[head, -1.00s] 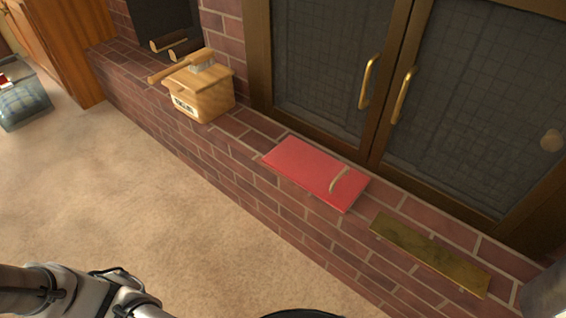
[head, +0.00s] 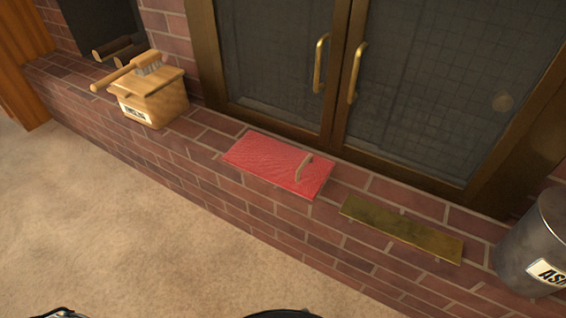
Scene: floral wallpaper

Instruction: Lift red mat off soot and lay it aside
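The red mat (head: 268,163) lies flat on the brick hearth ledge, in front of the fireplace doors. A small tan curved handle or strap (head: 304,167) stands up near its right end. I see no soot; anything under the mat is hidden. My gripper is not in view; only small dark parts, likely of my own body, show at the bottom edge.
A wooden box (head: 152,98) with a brush on top stands left on the ledge. A brass plate (head: 402,228) lies right of the mat. A metal ash bucket (head: 537,243) stands far right. Glass doors (head: 290,65) rise behind. The carpet (head: 110,215) in front is clear.

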